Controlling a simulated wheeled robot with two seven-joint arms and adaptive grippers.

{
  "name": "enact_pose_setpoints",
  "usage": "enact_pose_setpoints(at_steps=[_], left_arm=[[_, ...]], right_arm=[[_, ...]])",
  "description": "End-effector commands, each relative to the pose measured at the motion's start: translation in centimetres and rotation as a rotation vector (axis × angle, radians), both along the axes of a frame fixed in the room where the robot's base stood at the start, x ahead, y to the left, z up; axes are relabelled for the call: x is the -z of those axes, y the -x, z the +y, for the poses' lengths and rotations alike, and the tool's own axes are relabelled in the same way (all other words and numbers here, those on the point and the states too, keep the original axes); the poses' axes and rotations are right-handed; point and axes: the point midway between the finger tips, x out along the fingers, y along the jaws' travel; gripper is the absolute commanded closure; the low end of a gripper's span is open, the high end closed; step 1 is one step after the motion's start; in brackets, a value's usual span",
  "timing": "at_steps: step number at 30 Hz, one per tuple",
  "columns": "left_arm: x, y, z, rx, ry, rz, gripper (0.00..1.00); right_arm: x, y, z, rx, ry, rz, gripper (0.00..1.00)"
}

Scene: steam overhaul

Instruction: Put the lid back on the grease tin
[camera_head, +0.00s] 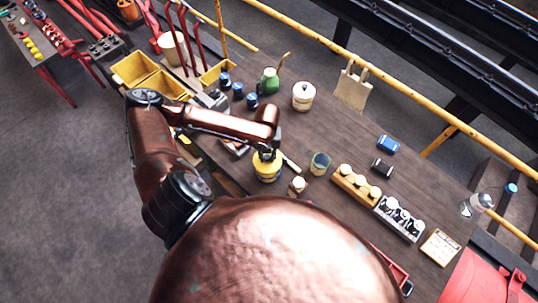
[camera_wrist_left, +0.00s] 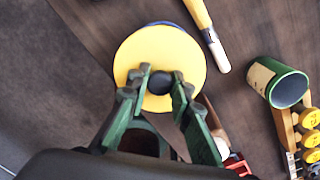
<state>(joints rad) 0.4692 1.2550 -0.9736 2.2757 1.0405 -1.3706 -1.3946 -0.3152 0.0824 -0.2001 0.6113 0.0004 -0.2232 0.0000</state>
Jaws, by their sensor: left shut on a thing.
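The yellow lid (camera_wrist_left: 137,55) with a dark round knob fills the middle of the left wrist view. My left gripper (camera_wrist_left: 160,82) is shut on the knob from both sides. In the head view my left gripper (camera_head: 266,154) points down over the lid and the grease tin (camera_head: 267,177), near the front edge of the bench. A dark blue edge shows past the far rim of the lid in the wrist view; most of what is under the lid is hidden. I cannot tell whether the lid touches the tin. My right gripper is not in view.
A small jar (camera_head: 297,186) stands beside the tin. A wooden rack (camera_head: 352,184), a white pot (camera_head: 304,96) and yellow bins (camera_head: 135,69) are farther off. Bare bench lies behind the cup.

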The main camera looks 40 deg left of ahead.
Motion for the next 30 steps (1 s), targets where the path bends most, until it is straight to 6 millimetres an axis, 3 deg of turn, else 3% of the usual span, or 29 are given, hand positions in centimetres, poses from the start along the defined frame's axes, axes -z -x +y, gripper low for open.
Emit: enact_pose_setpoints(at_steps=[4,10,13,20,30], left_arm=[[1.6,0.0,0.0,0.001,0.0,0.0,1.0],[3.1,-0.1,-0.1,0.003,-0.001,0.001,1.0],[3.8,-0.1,-0.2,0.002,0.001,0.001,1.0],[4.9,-0.2,-0.2,0.003,0.001,0.0,1.0],[4.9,-0.2,-0.2,0.004,0.001,-0.001,1.0]], right_arm=[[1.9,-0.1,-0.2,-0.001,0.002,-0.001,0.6],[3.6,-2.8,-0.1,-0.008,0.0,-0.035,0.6],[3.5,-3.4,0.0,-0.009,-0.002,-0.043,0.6],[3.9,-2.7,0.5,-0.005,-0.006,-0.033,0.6],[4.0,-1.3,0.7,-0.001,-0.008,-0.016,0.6]])
